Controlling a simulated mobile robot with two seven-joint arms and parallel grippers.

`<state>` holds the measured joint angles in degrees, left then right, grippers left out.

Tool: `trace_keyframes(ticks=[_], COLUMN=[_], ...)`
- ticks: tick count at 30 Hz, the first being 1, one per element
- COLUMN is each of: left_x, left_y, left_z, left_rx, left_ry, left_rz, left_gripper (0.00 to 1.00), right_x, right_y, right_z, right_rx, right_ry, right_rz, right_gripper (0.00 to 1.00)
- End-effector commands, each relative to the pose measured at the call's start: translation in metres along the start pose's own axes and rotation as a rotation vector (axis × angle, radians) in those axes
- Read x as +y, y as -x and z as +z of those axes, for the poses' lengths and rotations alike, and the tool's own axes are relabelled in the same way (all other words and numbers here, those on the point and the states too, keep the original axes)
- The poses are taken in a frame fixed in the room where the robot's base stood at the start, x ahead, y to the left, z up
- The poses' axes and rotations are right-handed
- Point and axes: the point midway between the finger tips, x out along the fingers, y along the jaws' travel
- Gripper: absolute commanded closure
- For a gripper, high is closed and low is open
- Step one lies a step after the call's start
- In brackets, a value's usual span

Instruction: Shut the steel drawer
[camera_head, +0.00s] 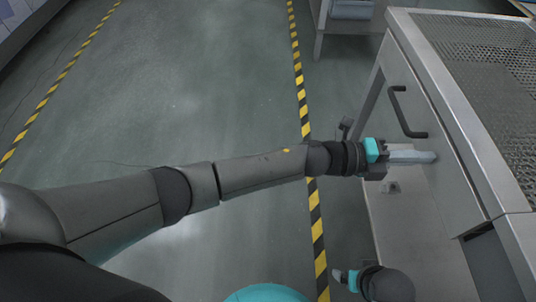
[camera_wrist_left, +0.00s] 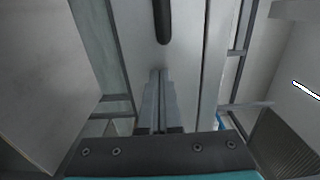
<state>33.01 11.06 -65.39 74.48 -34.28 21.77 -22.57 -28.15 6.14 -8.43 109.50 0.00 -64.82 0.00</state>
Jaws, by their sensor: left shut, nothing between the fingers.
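The steel drawer (camera_head: 415,85) is in the grey bench at the right of the head view, with a dark bar handle (camera_head: 402,112) on its front. My left gripper (camera_head: 432,156) is shut and empty, its fingertips at the drawer front just beyond the handle's lower end. In the left wrist view the shut fingers (camera_wrist_left: 158,75) point at the pale drawer front (camera_wrist_left: 180,55), below the dark handle (camera_wrist_left: 162,20). Whether they touch it is hard to tell. The drawer front looks close to the bench frame; any remaining gap is unclear. My right gripper (camera_head: 340,275) shows partly at the bottom.
The bench top (camera_head: 490,45) has a perforated metal surface and a raised steel rim. A dark opening (camera_head: 478,231) lies beside the drawer. Yellow and black floor tape (camera_head: 302,90) runs left of the bench. The floor (camera_head: 200,80) farther left is clear.

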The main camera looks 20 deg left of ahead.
Motion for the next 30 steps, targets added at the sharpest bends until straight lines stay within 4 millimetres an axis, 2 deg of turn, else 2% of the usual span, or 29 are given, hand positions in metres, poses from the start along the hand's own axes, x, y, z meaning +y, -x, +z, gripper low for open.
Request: trace_keyframes(ticks=[3, 9, 25, 30], left_x=[0.0002, -0.0003, -0.0019, -0.0022], left_y=[-0.0087, -0.0129, -0.0138, -0.0086], left_z=[-0.0003, -0.0001, 0.0002, 0.0041], left_rx=[0.000, -0.001, -0.002, -0.004], left_ry=[0.000, 0.000, -0.003, -0.003], left_rz=[0.000, 0.000, -0.002, -0.002], left_gripper=[1.00, 1.00, 1.00, 1.00], right_x=[0.0005, 0.0004, 0.0001, 0.0001], right_y=[0.0026, 0.0046, 0.0047, 0.0056], right_z=[-0.0022, -0.0038, -0.0042, -0.0047], right_rx=[0.005, 0.009, 0.009, 0.011], right_ry=[0.000, 0.000, 0.000, 0.000], right_rz=[0.001, 0.001, 0.000, 0.000], right_gripper=[0.08, 0.08, 0.08, 0.08])
